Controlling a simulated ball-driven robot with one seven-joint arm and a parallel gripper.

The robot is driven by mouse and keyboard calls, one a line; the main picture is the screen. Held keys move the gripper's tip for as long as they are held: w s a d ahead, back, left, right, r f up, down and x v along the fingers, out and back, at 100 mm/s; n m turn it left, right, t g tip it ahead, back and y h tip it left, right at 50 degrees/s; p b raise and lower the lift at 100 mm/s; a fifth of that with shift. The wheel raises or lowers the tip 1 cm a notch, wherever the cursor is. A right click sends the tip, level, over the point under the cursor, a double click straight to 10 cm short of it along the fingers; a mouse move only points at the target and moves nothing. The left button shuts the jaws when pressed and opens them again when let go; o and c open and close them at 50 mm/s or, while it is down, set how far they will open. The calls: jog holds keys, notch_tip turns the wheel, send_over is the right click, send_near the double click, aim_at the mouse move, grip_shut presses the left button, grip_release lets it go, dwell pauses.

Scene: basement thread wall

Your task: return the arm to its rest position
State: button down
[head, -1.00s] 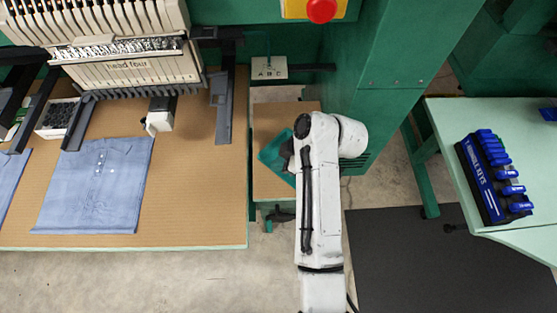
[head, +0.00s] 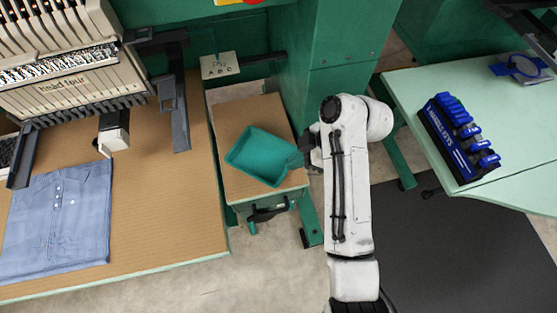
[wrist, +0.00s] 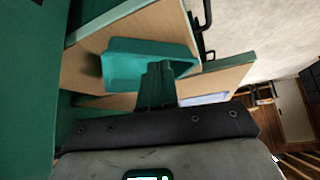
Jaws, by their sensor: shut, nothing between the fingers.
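My white arm (head: 345,190) reaches up the middle of the head view, bent at a joint near the green machine column. My gripper (wrist: 157,82) is shut and empty in the wrist view, its dark fingertips together. In that view the fingertips overlap the near edge of a teal tray (wrist: 125,62); I cannot tell whether they touch it. In the head view the teal tray (head: 262,156) lies on a small brown-topped stand, left of my arm. Only a dark bit of the gripper shows there, beside the tray's right corner; the arm hides the rest.
A folded blue shirt (head: 58,225) lies on the brown table (head: 165,225) at left, under the embroidery machine (head: 75,75). A blue hex-key rack (head: 457,140) stands on the pale green table (head: 400,85) at right. The green column (head: 335,60) stands close behind my arm.

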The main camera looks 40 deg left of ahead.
jog(key=shift+w+d, duration=0.2)
jog(key=shift+d, duration=0.1)
jog(key=s+d+f+m+t, duration=0.1)
jog(key=d+f+m, duration=0.25)
jog(key=d, duration=0.35)
jog(key=s+d+f+m+t, duration=0.1)
jog(key=d+f+m, duration=0.25)
jog(key=d, duration=0.35)
jog(key=s+d+m+t+h, duration=0.1)
jog(key=s+d+m+h, duration=0.1)
jog(key=s+d+m, duration=0.4)
jog(key=s+d+r+m+t+h, duration=0.1)
jog(key=s+d+m, duration=0.5)
jog(key=d, duration=0.7)
jog(key=s+d+r+m+t+h, duration=0.1)
jog(key=s+d+m+h, duration=0.2)
jog(key=s+d+m, duration=0.3)
jog(key=s+d, duration=0.1)
jog(key=d, duration=0.2)
jog(key=shift+s+d, duration=0.2)
jog(key=shift+d, duration=0.05)
